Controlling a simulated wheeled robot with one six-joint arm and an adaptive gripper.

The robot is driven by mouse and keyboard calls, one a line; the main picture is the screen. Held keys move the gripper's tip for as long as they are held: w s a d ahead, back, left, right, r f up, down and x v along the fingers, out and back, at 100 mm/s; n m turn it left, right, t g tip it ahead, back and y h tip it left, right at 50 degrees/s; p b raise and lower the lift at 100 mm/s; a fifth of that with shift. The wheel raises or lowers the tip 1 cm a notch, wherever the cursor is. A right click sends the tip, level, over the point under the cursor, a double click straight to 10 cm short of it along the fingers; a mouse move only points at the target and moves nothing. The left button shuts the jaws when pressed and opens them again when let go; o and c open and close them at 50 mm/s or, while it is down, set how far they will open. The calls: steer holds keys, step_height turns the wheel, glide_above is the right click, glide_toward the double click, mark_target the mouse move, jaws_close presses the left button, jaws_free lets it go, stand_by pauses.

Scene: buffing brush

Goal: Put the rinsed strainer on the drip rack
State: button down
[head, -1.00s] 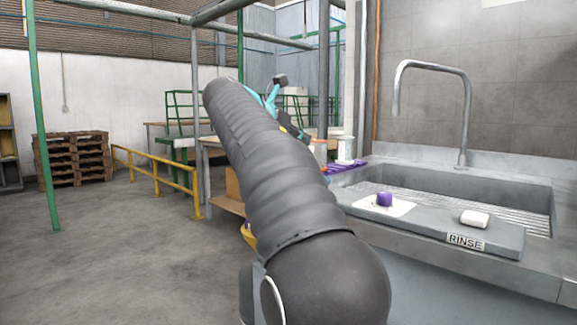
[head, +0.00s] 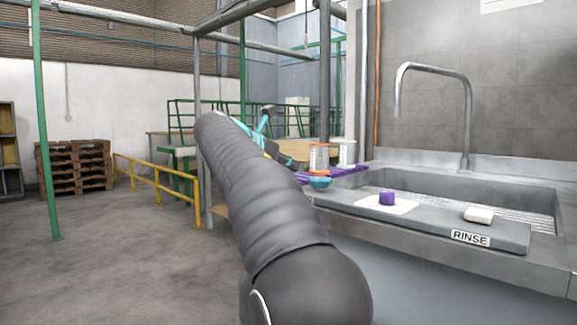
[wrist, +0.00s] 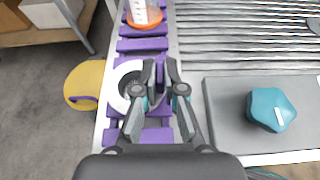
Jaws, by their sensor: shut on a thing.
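In the wrist view my gripper (wrist: 160,85) is shut at the right edge of a round piece with a white rim and dark middle, which looks like the strainer (wrist: 119,97). The strainer is over the purple slats of the drip rack (wrist: 145,45). I cannot tell whether it touches them. The fingers cover its right side. In the head view the drip rack (head: 350,170) shows at the left end of the sink. There my arm hides the strainer and most of my gripper.
A clear jar with an orange base (wrist: 145,14) stands at the rack's far end. A teal knob-like piece (wrist: 270,108) sits on the grey rinse board (wrist: 225,125). A yellow round thing (wrist: 82,80) is left of the rack.

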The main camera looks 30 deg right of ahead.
steer(key=shift+f, duration=0.15)
steer(key=c, duration=1.3)
jaws_free()
steer(key=shift+a+r, duration=0.2)
steer(key=shift+r, duration=0.1)
steer(key=p+v, duration=0.2)
steer(key=v, duration=0.9)
steer(key=shift+s+a+r, duration=0.15)
steer(key=shift+s+a, duration=0.1)
